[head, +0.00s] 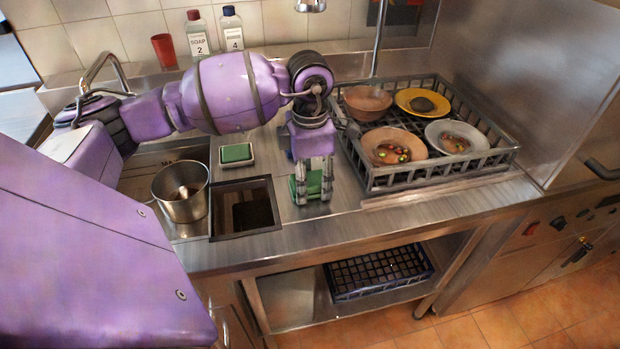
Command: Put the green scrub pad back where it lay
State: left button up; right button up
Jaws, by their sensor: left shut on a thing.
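My left gripper (313,198) points down over the steel counter, right of the square opening. It is shut on a green scrub pad (314,183), which shows between and beside its fingers. The pad is at or just above the counter; I cannot tell if it touches. Another green pad (236,152) lies in a small pale dish (238,163) behind the opening. My right gripper is not in view.
A dark dish rack (440,178) with bowls and plates stands right of the gripper. A square opening (245,207) and a steel pot (182,190) are to the left. Soap bottles (199,35) and a red cup (164,50) stand at the back.

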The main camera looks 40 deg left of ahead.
aim_at(310, 179)
pick_arm(q)
jog(key=shift+f, duration=0.25)
jog(key=o, duration=1.1)
jog(key=shift+o, duration=0.2)
jog(key=shift+r, duration=0.1)
jog(key=shift+r, duration=0.1)
jog(key=shift+r, duration=0.35)
notch_tip(310, 179, up, 11)
jog(key=shift+r, duration=0.2)
